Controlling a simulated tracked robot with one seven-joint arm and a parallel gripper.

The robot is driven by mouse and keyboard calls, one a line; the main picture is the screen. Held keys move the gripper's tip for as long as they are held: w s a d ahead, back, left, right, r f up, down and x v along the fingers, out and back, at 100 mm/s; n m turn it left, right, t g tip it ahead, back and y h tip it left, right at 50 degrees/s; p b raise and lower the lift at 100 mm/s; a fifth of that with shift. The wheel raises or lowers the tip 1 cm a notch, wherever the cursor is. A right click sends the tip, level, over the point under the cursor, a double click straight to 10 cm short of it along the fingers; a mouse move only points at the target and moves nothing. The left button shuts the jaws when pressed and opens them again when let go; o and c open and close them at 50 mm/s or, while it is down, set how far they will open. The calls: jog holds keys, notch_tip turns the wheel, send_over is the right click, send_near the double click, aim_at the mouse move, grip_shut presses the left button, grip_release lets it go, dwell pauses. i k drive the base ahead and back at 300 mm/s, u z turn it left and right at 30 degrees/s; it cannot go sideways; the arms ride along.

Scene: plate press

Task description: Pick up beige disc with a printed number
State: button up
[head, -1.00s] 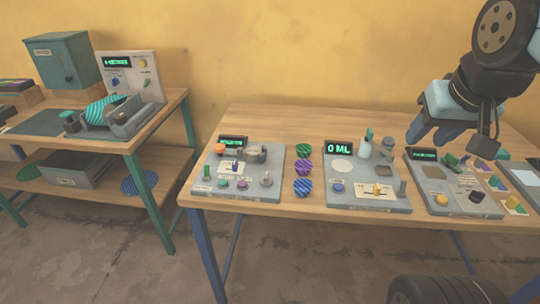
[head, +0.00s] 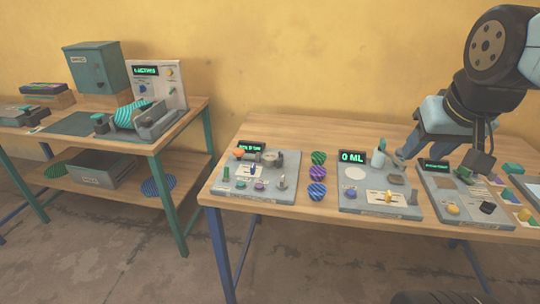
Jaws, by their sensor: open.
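I cannot make out a beige disc with a printed number. A pale round patch (head: 355,173) lies on the panel with the "0 ML" display, but no number is readable on it. A teal striped round piece (head: 133,115) sits in the grey press-like device (head: 156,121) on the left table. My gripper (head: 442,160) is at the right, fingers apart and pointing down, with nothing seen between them. It appears over or in front of the two right-hand panels; its height above them is unclear.
Three striped balls or bowls (head: 318,173) stand in a row between the left panel (head: 254,178) and the "0 ML" panel (head: 380,203). A green cabinet (head: 97,68) stands on the left table. A floor gap separates the tables. Striped discs (head: 158,187) lie on the lower shelf.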

aim_at(269, 159)
jog(key=i, duration=0.85)
jog(key=z, duration=0.05)
